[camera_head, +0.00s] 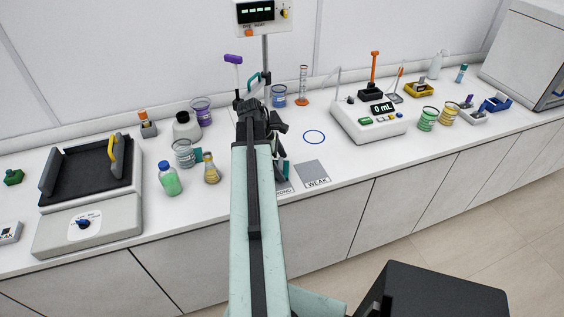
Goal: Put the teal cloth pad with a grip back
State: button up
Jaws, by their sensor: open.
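My gripper (262,118) is at the far end of my raised pale-green arm, over the middle of the bench. It is open, and I see nothing held in it. I cannot make out the teal cloth pad for certain. A small teal curved piece (256,79) shows just behind my gripper, by the metal stand, and may be its grip. A dark teal shape (281,167) shows right of my arm, by a partly hidden label card; I cannot tell whether it is the pad or part of my arm. My arm hides the bench beneath it.
Left of my arm stand a green bottle (170,179), a yellow flask (210,169) and a black-topped shaker (90,180). To the right are a WEAK card (313,174), a blue ring (314,137) and a white dosing unit (369,122). The bench around the ring is clear.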

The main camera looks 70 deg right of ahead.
jog(key=p+v, duration=1.1)
jog(key=v, duration=0.1)
jog(key=shift+r, duration=0.1)
